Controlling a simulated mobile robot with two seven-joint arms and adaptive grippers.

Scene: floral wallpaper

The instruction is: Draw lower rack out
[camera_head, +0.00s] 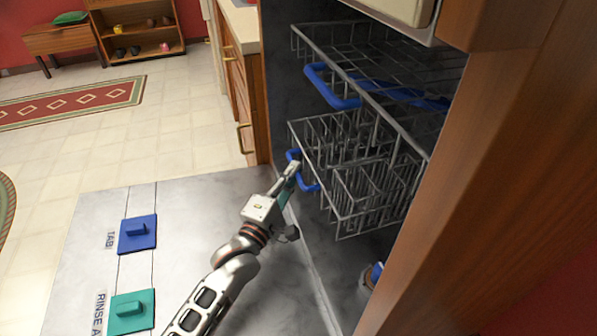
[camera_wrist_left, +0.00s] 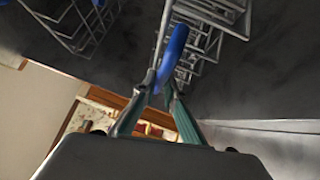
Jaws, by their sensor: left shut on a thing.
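The lower rack (camera_head: 348,207) is a grey wire basket inside the open dishwasher, with a blue handle (camera_head: 308,186) at its front. My left gripper (camera_head: 293,170) reaches in from the left, over the open door, and is shut on that handle. In the left wrist view the gripper fingers (camera_wrist_left: 161,92) close around the blue handle (camera_wrist_left: 174,50), with rack wires behind it. The fingers hide part of the handle in the head view. My right gripper is not in view.
The upper rack (camera_head: 395,60) with a blue handle (camera_head: 330,90) hangs above the lower one. The open door (camera_head: 190,225) lies flat, bearing a blue tab lid (camera_head: 137,233) and a green rinse lid (camera_head: 131,311). A wooden panel (camera_head: 490,170) stands at the right, wooden drawers (camera_head: 243,100) at the left.

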